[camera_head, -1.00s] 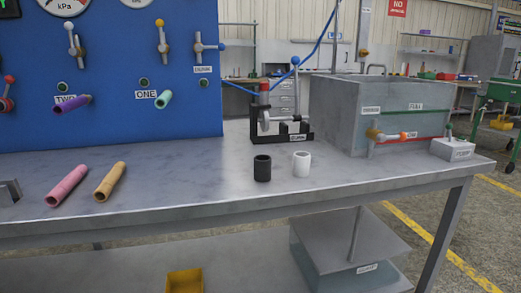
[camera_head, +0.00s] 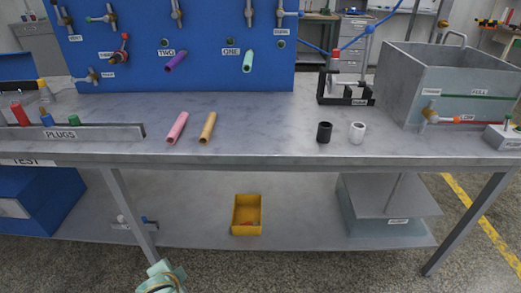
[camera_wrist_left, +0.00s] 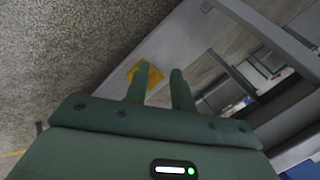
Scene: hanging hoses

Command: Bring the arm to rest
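My left gripper (camera_wrist_left: 161,82) shows in the left wrist view. Its two green fingers stand apart with nothing between them. It points towards the bench's lower shelf and the yellow bin (camera_wrist_left: 145,73), which shows behind the fingers. In the head view a pale teal part of my own body shows at the bottom edge, below the bench front; I cannot tell which part it is. My right gripper is in neither view.
The bench (camera_head: 260,150) bears a pink hose (camera_head: 177,127), an orange hose (camera_head: 207,127), a black sleeve (camera_head: 324,132), a white sleeve (camera_head: 357,132) and a plug rack (camera_head: 90,133). The yellow bin (camera_head: 246,229) sits on the lower shelf. The grey tank (camera_head: 450,90) stands right.

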